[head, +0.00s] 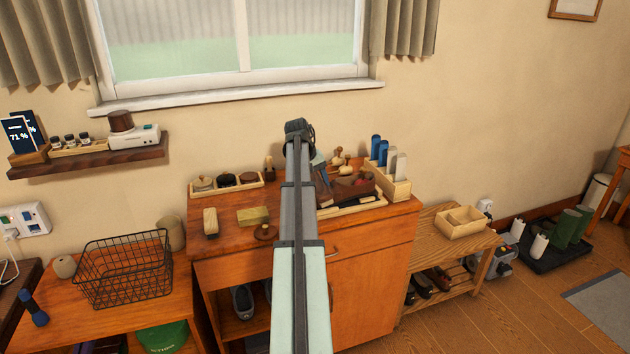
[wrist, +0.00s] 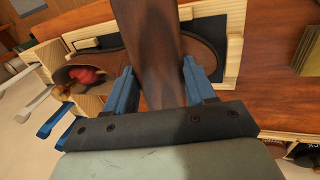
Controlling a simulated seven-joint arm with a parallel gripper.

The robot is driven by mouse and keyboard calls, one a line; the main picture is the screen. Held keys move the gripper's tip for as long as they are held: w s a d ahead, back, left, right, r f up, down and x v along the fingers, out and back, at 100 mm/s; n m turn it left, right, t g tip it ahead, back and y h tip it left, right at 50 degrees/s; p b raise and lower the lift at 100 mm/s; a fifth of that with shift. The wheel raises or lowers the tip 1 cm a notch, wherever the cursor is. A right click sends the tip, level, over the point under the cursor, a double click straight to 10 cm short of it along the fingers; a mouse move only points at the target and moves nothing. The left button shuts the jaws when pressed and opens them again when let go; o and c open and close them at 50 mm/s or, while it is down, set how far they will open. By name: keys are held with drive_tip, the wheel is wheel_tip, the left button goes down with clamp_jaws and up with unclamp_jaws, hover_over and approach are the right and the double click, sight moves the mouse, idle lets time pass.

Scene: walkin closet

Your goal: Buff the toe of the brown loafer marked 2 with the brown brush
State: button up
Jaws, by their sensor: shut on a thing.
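A brown loafer (head: 352,187) lies on the cabinet top in the head view, with something red in its opening. In the wrist view the loafer's opening (wrist: 90,75) shows at left, inside a light wooden frame with a dark mat. The number 2 is not readable. My gripper (wrist: 158,78) has its blue fingers closed on a brown, wood-grained piece, the brown brush (wrist: 148,45), which extends up the picture over the shoe. The brush hides the middle of the loafer. Whether its bristles touch the toe cannot be told. In the head view my arm hides most of the gripper.
A wooden rack (head: 400,187) with upright blue and white handles stands right of the loafer. A tray of round tins (head: 226,187), a pale brush (head: 210,221) and a yellowish block (head: 252,216) are left of my arm.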

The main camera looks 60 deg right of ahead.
drive_tip(key=shift+s+a, duration=0.65)
drive_tip(key=shift+a, duration=0.1)
drive_tip(key=shift+w+d, duration=1.65)
drive_tip(key=shift+d, duration=0.15)
drive_tip(key=shift+w+d+f, duration=0.1)
drive_tip(key=shift+w+d, duration=1.3)
drive_tip(key=shift+d, duration=0.2)
drive_tip(key=shift+s+a+r, duration=0.1)
drive_tip(key=shift+s+a, duration=1.4)
drive_tip(key=shift+a, duration=0.2)
drive_tip(key=shift+s+a+r, duration=0.1)
drive_tip(key=shift+s+a, duration=1.4)
drive_tip(key=shift+a, duration=0.15)
drive_tip(key=shift+w+d+f, duration=0.15)
drive_tip(key=shift+w+d, duration=1.4)
drive_tip(key=shift+d, duration=0.15)
drive_tip(key=shift+w+d, duration=1.5)
drive_tip(key=shift+d, duration=0.1)
drive_tip(key=shift+s+a+f, duration=0.1)
drive_tip(key=shift+s+a, duration=1.75)
drive_tip(key=shift+a, duration=0.1)
drive_tip(key=shift+s+a, duration=1.3)
drive_tip(key=shift+a, duration=0.15)
